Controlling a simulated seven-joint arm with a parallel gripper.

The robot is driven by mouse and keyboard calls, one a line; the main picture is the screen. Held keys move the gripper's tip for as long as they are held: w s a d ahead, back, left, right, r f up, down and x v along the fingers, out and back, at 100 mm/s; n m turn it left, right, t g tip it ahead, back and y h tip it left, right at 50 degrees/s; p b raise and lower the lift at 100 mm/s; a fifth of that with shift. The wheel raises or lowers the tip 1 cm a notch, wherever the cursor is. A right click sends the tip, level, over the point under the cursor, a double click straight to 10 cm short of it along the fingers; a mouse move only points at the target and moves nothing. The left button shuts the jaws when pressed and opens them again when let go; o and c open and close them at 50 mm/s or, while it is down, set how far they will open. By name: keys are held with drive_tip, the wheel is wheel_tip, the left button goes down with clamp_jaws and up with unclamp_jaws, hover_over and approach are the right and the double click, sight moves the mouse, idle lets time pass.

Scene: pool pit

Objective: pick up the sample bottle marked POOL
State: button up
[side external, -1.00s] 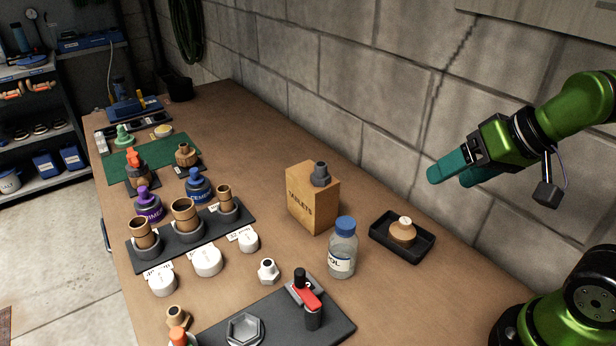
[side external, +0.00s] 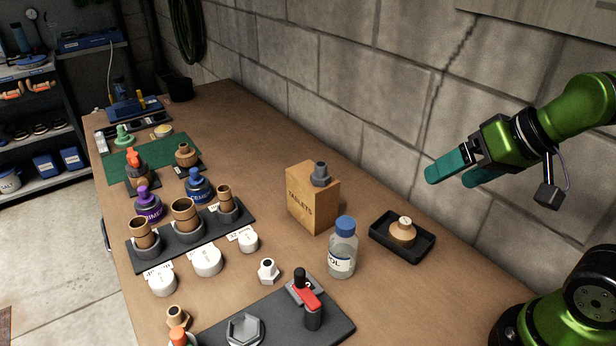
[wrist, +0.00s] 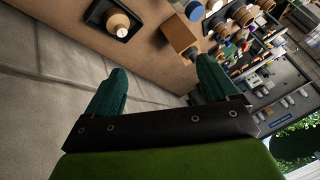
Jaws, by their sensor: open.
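The sample bottle (side external: 342,250) is clear with a blue cap and a white label. The letters "OL" show on the label. It stands upright on the bench, in front of the TABLETS box and left of a black tray. My gripper (side external: 455,174) has teal fingers and is raised above the bench, up and to the right of the bottle, near the block wall. Its fingers are apart and empty; they also show spread in the wrist view (wrist: 160,85).
The cardboard TABLETS box (side external: 312,203) with a grey fitting on top stands behind the bottle. The black tray (side external: 384,254) holds a tan knob. A dark mat (side external: 265,325) with a red-handled valve lies in front. A rack of brown-topped fittings (side external: 190,245) stands left.

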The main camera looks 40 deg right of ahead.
drive_tip(key=n+g+h, duration=0.2)
drive_tip(key=n+g, duration=0.5)
drive_tip(key=n, duration=0.4)
hover_over(345, 235)
drive_tip(key=w+d, duration=0.2)
drive_tip(key=f, duration=1.2)
drive_tip(key=shift+s+a, duration=0.2)
drive_tip(key=shift+a, duration=0.05)
drive_tip(key=shift+s+a+f, duration=0.1)
drive_tip(key=shift+a+f, duration=0.05)
drive_tip(key=shift+f, duration=2.55)
drive_tip(key=shift+r, duration=0.1)
drive_tip(key=c, duration=1.2)
